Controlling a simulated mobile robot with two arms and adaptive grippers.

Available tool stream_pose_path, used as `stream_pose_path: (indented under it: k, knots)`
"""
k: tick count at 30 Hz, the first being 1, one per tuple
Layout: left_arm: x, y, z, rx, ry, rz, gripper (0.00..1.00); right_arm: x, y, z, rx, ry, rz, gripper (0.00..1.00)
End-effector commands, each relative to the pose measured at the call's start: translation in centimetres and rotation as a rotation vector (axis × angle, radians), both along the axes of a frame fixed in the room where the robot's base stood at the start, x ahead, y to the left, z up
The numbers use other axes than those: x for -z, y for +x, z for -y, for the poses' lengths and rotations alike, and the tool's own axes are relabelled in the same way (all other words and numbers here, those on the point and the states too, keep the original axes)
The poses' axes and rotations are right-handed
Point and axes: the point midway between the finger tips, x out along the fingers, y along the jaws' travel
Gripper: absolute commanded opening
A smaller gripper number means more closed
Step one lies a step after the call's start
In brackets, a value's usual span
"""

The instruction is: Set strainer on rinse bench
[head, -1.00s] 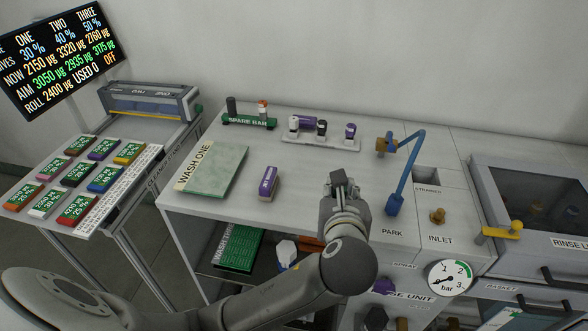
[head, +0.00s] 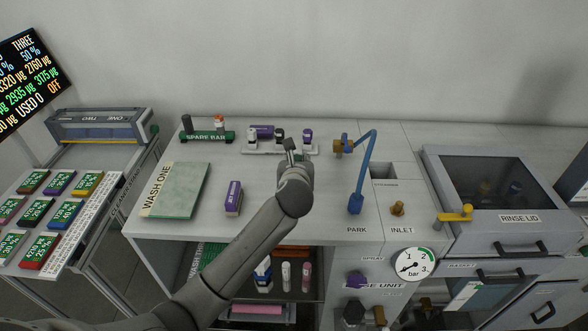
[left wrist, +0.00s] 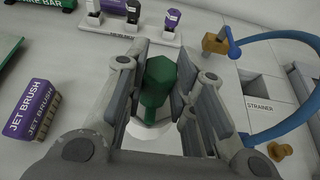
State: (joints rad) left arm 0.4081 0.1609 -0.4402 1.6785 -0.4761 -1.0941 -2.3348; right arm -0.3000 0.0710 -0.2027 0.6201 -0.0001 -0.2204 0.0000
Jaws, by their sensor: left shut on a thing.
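My left gripper (head: 291,152) is over the rinse bench (head: 270,205), just in front of the white rack. In the left wrist view its fingers (left wrist: 158,85) are shut on a dark green hexagonal piece (left wrist: 158,80) with a pale round part below it. I cannot tell for sure that this piece is the strainer. The arm hides it in the head view, and whether it touches the bench is unclear. A square recess (head: 381,170) labelled STRAINER is in the bench to the right. My right gripper is not in view.
A white rack (head: 285,150) holds several small knobbed tools. A purple jet brush (head: 233,198) and a green pad (head: 180,190) lie left. A blue pipe (head: 364,175) rises before the recess, with a brass inlet (head: 397,209) nearby. The rinse lid (head: 490,185) is at right.

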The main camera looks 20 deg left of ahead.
Motion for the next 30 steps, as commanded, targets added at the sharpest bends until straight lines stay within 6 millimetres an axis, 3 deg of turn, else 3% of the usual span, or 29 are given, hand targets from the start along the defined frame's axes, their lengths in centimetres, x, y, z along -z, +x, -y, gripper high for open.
stream_pose_path:
  k: [12, 24, 25, 30]
  knots:
    - [4.2, 1.0, -0.9, 0.001, -0.001, -0.003, 0.0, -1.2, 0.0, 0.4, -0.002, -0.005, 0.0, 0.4]
    - [4.9, 1.0, -0.9, 0.0, 0.001, 0.001, 0.0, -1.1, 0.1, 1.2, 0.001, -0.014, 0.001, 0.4]
    - [5.0, 1.0, -0.9, 0.0, 0.001, 0.0, 0.26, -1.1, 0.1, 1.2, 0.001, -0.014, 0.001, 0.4]
    - [5.0, 1.0, -0.9, 0.0, 0.001, 0.0, 0.46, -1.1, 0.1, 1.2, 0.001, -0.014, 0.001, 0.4]
